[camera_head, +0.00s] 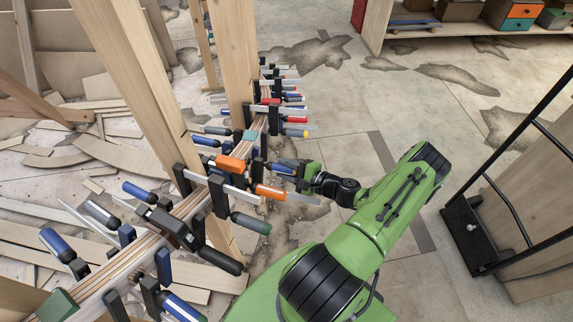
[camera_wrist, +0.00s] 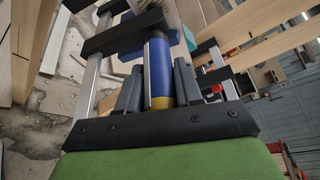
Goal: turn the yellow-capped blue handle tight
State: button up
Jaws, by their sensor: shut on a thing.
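The blue handle (camera_wrist: 158,72) with a yellow cap (camera_wrist: 160,103) stands between my gripper's two dark fingers in the wrist view, its cap end toward the palm. My gripper (camera_wrist: 159,82) is shut on it, with one finger on each side. In the head view my gripper (camera_head: 303,177) reaches in from the right to the row of clamps, and a blue handle (camera_head: 283,168) shows at its fingers. The yellow cap is hidden there by the gripper. The handle belongs to a clamp with a black jaw and a metal bar on the laminated stringer (camera_head: 180,212).
Wooden posts (camera_head: 233,60) rise behind the stringer. A black-framed cart (camera_head: 478,232) stands at the right. Floor between is clear.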

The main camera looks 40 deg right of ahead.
jog(key=m+g+y+p, duration=0.1)
jog(key=m, duration=0.2)
jog(key=shift+g, duration=0.3)
jog(key=m+g+y, duration=0.1)
jog(key=m+y, duration=0.1)
jog(key=m, duration=0.1)
jog(key=shift+s+a+f+p, duration=0.1)
jog(key=shift+f+p, duration=0.05)
jog(key=shift+p, duration=0.25)
jog(key=m+y, duration=0.1)
jog(key=m+g, duration=0.1)
jog(key=m, duration=0.1)
jog(key=shift+a+g+y, duration=0.1)
jog(key=shift+g+y, duration=0.2)
jog(key=shift+y, duration=0.1)
jog(key=shift+s+a+m+g+y+b, duration=0.1)
jog(key=shift+m+g+y+b, duration=0.3)
jog(key=shift+m+y, duration=1.05)
jog(key=shift+m+h, duration=0.35)
jog(key=shift+m, duration=0.1)
jog(key=o, duration=1)
jog(key=shift+c, duration=0.2)
